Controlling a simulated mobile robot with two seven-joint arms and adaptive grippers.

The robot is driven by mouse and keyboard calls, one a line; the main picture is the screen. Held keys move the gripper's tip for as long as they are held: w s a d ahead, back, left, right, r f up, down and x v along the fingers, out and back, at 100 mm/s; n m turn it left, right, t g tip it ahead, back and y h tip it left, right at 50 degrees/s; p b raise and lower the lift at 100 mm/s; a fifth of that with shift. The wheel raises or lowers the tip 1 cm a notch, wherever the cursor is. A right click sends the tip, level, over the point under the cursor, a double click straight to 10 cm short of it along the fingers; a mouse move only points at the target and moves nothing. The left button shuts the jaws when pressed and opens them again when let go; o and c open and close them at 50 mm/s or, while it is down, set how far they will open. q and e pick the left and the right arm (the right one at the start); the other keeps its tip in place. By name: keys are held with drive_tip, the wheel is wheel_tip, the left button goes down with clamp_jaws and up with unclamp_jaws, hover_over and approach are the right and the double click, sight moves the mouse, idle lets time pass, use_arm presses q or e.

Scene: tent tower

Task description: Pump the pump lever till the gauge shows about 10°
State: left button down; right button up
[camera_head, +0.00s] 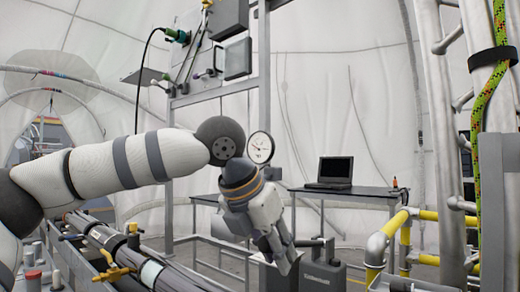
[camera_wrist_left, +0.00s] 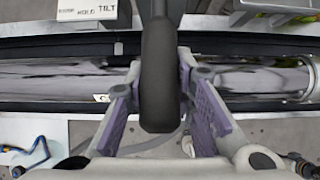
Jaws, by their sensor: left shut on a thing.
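The round white gauge (camera_head: 260,147) is beside my left arm's wrist joint in the head view. Its dial is too small to read the needle. My left gripper (camera_head: 283,258) points down and to the right, below the gauge. In the left wrist view, the dark rounded pump lever (camera_wrist_left: 160,75) stands between the two purple-padded fingers of my left gripper (camera_wrist_left: 160,100), which is shut on it. The lever's lower end runs out of sight at the top of that view. My right gripper is not in view.
A laptop (camera_head: 330,172) sits on a dark table (camera_head: 365,191) behind. Yellow railings (camera_head: 427,215) and metal posts stand at the right. Pipes (camera_head: 125,247) run along the lower left.

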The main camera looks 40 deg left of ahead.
use_arm(q)
drive_tip(key=shift+r, duration=0.15)
drive_tip(key=shift+w+r, duration=0.25)
drive_tip(key=shift+r, duration=0.45)
drive_tip(key=shift+w+r, duration=0.25)
drive_tip(key=shift+r, duration=0.45)
drive_tip(key=shift+w+r, duration=0.25)
drive_tip(key=shift+r, duration=0.45)
drive_tip(key=shift+s+f, duration=0.25)
drive_tip(key=shift+f, duration=0.45)
drive_tip(key=shift+s+f, duration=0.3)
drive_tip(key=shift+f, duration=0.35)
drive_tip(key=shift+s+f, duration=0.25)
drive_tip(key=shift+f, duration=0.45)
drive_tip(key=shift+s+a+f, duration=0.2)
drive_tip(key=shift+a+f, duration=0.05)
drive_tip(key=shift+f, duration=0.25)
drive_tip(key=shift+d, duration=0.1)
drive_tip(key=shift+d, duration=0.1)
